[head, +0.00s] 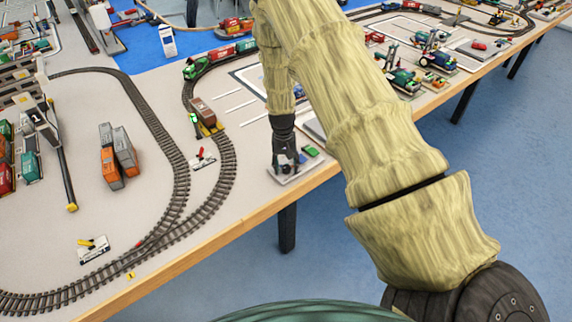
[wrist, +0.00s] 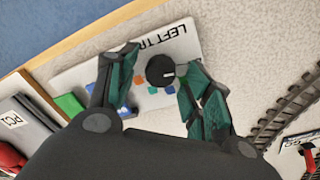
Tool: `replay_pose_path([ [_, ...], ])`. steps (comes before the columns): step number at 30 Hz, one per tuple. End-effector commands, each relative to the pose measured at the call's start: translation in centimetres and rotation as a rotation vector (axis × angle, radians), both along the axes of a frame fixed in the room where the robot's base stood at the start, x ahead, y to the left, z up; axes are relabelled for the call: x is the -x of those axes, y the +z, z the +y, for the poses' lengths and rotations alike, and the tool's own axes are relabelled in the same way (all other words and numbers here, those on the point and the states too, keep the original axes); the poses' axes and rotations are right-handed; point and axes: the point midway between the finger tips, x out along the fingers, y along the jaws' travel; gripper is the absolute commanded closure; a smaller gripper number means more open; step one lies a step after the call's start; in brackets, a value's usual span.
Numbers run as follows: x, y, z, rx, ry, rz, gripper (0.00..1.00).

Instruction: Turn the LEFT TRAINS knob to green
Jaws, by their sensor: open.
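The LEFT TRAINS panel (wrist: 80,75) is a pale plate with black lettering, partly covered by my gripper. Its round black knob (wrist: 160,69) has a short white mark toward the lower right in the wrist view. My gripper (wrist: 161,62) is open, with one teal finger on each side of the knob. A gap shows on the left; I cannot tell whether the right finger touches. In the head view my gripper (head: 285,158) is down over the panel (head: 286,180) at the table edge.
A green block (wrist: 68,105) lies beside the panel, near another plate (wrist: 20,115). Curved track (head: 228,160) and a small lever plate (head: 202,160) lie left of my gripper in the head view. The wooden table edge (head: 200,246) runs close by.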

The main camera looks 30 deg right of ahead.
Motion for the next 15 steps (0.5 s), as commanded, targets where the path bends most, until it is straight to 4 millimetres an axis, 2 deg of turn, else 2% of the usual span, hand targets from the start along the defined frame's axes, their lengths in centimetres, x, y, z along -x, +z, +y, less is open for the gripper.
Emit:
replay_pose_path([
  [3, 0.00, 0.00, 0.00, 0.000, 0.000, 0.000, 0.51],
  [10, 0.01, 0.01, -0.01, 0.000, 0.000, 0.000, 0.93],
  [15, 0.00, 0.01, 0.00, 0.000, -0.003, 0.000, 0.95],
])
